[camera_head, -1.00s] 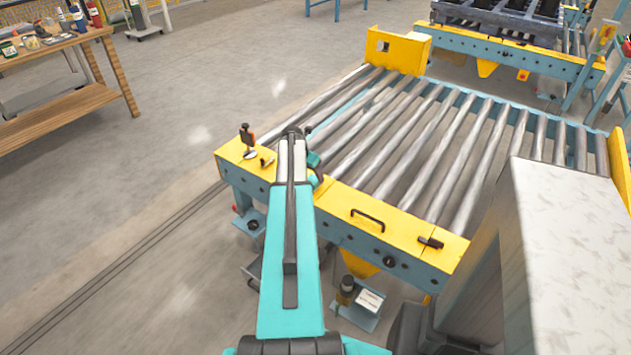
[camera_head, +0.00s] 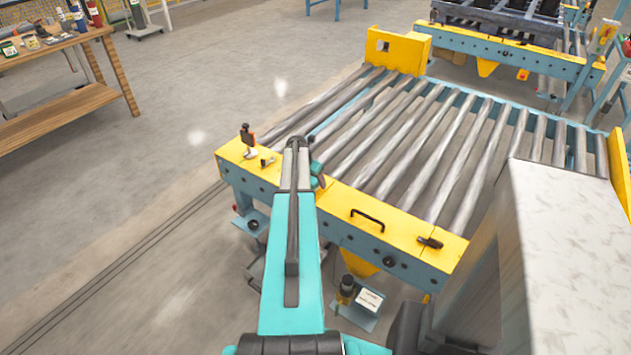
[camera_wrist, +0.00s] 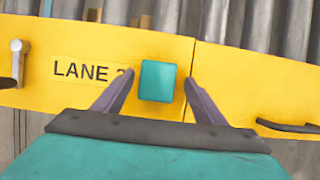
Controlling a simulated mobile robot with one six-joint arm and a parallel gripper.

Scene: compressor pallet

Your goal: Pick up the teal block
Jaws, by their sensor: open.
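The teal block (camera_wrist: 157,81) sits on the yellow top plate of the conveyor's end beam, just right of the "LANE" lettering, in the wrist view. My gripper (camera_wrist: 160,77) is open, with one dark finger on each side of the block. Gaps show between the block and both fingers in the picture. I cannot tell how high the fingertips are above the plate.
The roller conveyor (camera_head: 400,140) lies beyond the yellow beam (camera_head: 390,231). A wooden workbench (camera_head: 60,110) is far left. Open floor lies between.

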